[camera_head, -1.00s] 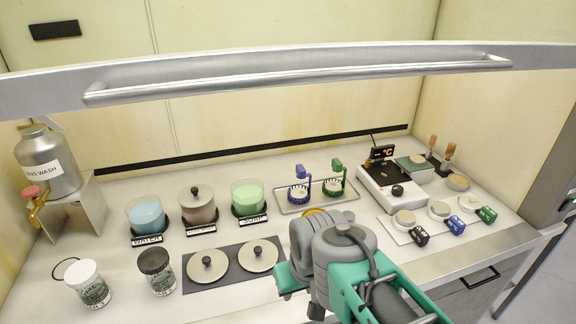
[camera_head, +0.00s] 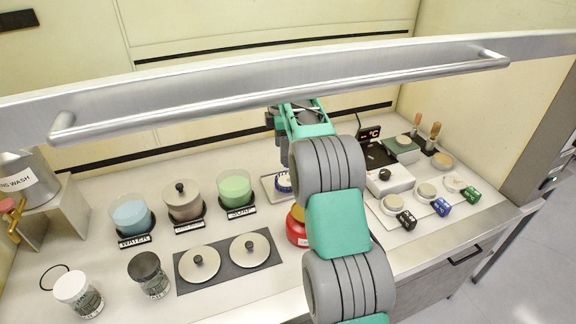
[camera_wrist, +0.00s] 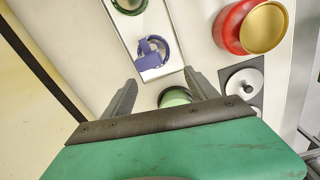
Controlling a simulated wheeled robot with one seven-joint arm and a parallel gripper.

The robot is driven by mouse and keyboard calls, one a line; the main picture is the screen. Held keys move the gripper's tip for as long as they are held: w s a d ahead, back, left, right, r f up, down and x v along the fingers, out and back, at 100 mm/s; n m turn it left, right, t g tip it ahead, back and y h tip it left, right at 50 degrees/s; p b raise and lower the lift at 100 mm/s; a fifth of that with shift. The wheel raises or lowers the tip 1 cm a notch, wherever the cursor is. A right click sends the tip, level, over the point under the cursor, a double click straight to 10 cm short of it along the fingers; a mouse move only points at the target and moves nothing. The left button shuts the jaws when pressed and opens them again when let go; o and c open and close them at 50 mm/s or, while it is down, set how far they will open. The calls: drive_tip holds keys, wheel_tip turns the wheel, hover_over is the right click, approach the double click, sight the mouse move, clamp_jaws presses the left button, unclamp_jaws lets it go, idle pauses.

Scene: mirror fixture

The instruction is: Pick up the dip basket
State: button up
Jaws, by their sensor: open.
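Two dip baskets stand on a shallow metal tray (camera_head: 268,187). In the wrist view the blue basket (camera_wrist: 152,52), with its blue handle, lies just beyond my fingertips, and the green basket (camera_wrist: 130,4) is cut off at the top edge. In the head view only part of the blue basket (camera_head: 283,183) shows beside my arm; the green one is hidden behind my arm. My gripper (camera_wrist: 161,78) is open and empty, pointing down above the tray area. Its fingers are apart from the blue basket.
A beaker of green liquid (camera_head: 235,188) stands left of the tray and shows between my fingers. A red container (camera_head: 296,228) stands in front of the tray. A hotplate (camera_head: 388,178) is at right. The metal sash handle (camera_head: 280,90) crosses above the bench.

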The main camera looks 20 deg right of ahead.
drive_tip(key=shift+w+d+f+n, duration=0.75)
drive_tip(key=shift+d+f+n, duration=0.05)
drive_tip(key=shift+d+f, duration=0.15)
drive_tip(key=f, duration=0.2)
drive_tip(key=f+p, duration=0.1)
drive_tip(key=f, duration=0.5)
drive_tip(key=shift+d+p, duration=0.3)
drive_tip(key=shift+r, duration=0.1)
drive_tip(key=c, duration=1.5)
drive_tip(key=shift+o, duration=0.2)
